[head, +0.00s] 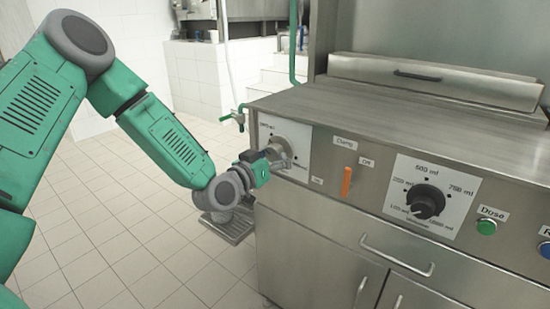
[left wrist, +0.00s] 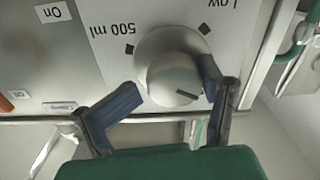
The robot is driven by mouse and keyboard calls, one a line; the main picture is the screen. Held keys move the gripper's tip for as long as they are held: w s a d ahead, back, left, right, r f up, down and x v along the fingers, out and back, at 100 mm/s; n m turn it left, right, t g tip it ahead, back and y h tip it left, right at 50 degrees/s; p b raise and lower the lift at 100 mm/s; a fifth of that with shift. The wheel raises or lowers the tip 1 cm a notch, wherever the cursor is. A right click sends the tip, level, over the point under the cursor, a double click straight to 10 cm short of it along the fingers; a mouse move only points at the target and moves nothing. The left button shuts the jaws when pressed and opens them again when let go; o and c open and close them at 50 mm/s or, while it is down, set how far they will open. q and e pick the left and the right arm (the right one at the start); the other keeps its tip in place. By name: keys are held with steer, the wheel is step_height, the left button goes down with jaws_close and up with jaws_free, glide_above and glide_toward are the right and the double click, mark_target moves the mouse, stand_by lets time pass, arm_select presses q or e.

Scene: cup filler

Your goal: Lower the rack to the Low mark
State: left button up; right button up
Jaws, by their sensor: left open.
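A round grey knob (left wrist: 165,55) sits on a pale dial plate (left wrist: 100,55) at the machine's left front corner. In the left wrist view the plate reads upside down, with a Low mark (left wrist: 222,4) and a 500 ml mark (left wrist: 120,28). My left gripper (head: 268,158) is at this dial in the head view and partly hides the knob. In the left wrist view my left gripper (left wrist: 174,78) is open, with a finger on each side of the knob's near part; contact is unclear. A slatted grey rack (head: 236,228) shows low behind my left forearm.
An orange clamp lever (head: 346,182), a black volume knob (head: 426,201) and a green Dose button (head: 486,227) are right of the dial. A green tap (head: 238,115) sticks out at the corner. Cabinet handles (head: 395,257) protrude below. The tiled floor at left is clear.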

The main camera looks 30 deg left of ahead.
arm_select(q)
steer(key=shift+w+d, duration=0.15)
steer(key=shift+d, duration=0.15)
steer(key=shift+a+f, duration=0.2)
steer(key=shift+a, duration=0.85)
steer(key=c, duration=0.5)
steer(key=shift+s+a, duration=0.2)
steer(key=shift+a, duration=0.15)
steer(key=c, duration=0.6)
steer(key=shift+d+r, duration=0.1)
steer(key=shift+d, duration=0.5)
steer(key=shift+c, duration=0.2)
steer(key=shift+w+a+n, duration=0.1)
steer(key=shift+a+n, duration=0.2)
steer(key=shift+a, duration=0.05)
steer(key=shift+d+n, duration=0.25)
steer(key=shift+n, duration=0.55)
steer(key=n, duration=0.2)
steer(key=shift+a+f+n, duration=0.1)
steer(key=shift+f+n, duration=0.1)
steer(key=shift+n, duration=0.1)
steer(key=n, duration=0.2)
steer(key=shift+n, duration=0.4)
steer(key=n+b, duration=0.1)
steer(key=n, duration=0.3)
steer(key=shift+n+b, duration=1.1)
steer(key=shift+n, duration=1.2)
arm_select(e)
steer(key=shift+a+f, duration=0.2)
steer(key=shift+f, duration=1.45)
